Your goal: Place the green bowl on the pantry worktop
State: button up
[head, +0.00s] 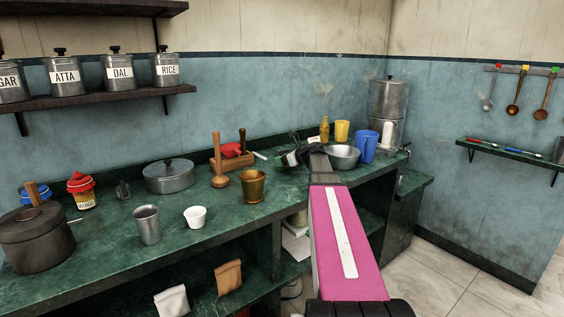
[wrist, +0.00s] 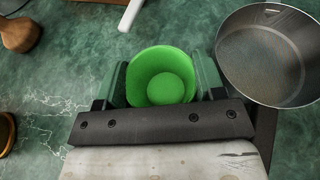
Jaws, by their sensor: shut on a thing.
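The green bowl (wrist: 160,76) sits between the two fingers of my gripper (wrist: 163,82) in the wrist view, its open top facing the camera. My gripper is shut on it, one finger at each side. The green marbled worktop (head: 108,238) runs along the wall and also shows under the bowl in the wrist view (wrist: 62,82). I cannot tell whether the bowl touches it.
A steel bowl (head: 344,155) stands close to the right of my gripper, with a blue jug (head: 366,147) beyond. A brass pot (head: 252,187) and wooden masher (head: 220,178) stand to the left. The worktop's front left holds a white cup (head: 195,217) and steel tumbler (head: 147,226).

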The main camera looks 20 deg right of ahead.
jog(key=o, duration=1)
jog(key=shift+c, duration=0.2)
